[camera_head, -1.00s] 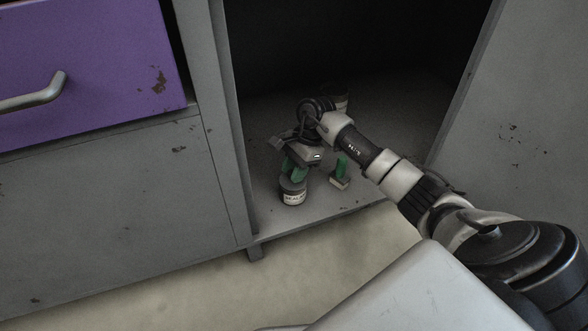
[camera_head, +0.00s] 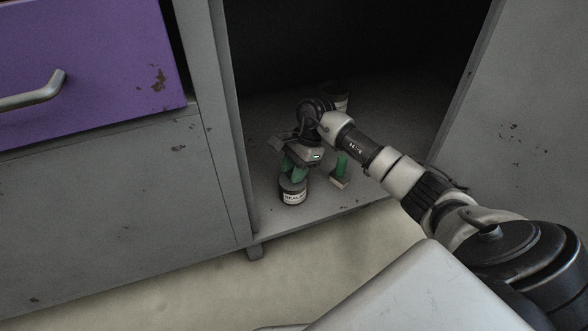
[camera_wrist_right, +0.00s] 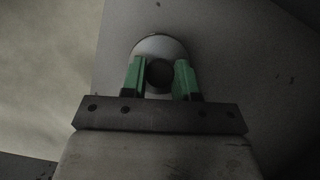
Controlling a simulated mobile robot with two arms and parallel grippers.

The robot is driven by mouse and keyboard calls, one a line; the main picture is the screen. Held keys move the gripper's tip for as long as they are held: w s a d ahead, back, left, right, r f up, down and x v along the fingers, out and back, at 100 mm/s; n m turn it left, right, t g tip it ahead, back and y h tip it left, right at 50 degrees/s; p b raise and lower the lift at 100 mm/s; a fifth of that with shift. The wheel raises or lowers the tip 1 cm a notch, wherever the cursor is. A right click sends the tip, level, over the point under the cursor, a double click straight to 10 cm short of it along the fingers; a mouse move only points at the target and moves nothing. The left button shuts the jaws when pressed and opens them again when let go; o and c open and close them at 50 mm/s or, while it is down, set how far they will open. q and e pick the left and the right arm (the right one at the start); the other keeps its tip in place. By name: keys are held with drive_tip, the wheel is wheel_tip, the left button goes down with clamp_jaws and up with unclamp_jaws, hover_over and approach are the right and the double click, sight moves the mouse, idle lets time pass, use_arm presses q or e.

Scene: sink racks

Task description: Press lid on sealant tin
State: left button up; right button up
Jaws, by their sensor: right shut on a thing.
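The sealant tin (camera_head: 293,197), pale with dark lettering, stands upright on the cabinet floor near its front edge. A dark lid (camera_head: 289,184) is at its top, below the green fingers; any gap between lid and tin is too small to tell. My right gripper (camera_head: 293,173) is over the tin, pointing down, shut on the lid. In the right wrist view my green fingers (camera_wrist_right: 160,80) stand on either side of a dark round part (camera_wrist_right: 160,73), with a pale round surface (camera_wrist_right: 158,45) around it. My left gripper is not in view.
A green-handled tool (camera_head: 341,168) with a pale block-like end stands right of the tin. Another container (camera_head: 338,100) stands farther back, partly behind my arm. A purple drawer (camera_head: 90,70) is at upper left.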

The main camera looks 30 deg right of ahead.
drive_tip(key=o, duration=1.5)
drive_tip(key=shift+c, duration=0.2)
drive_tip(key=shift+r+p, duration=2.65)
drive_tip(key=shift+r, duration=0.9)
clamp_jaws()
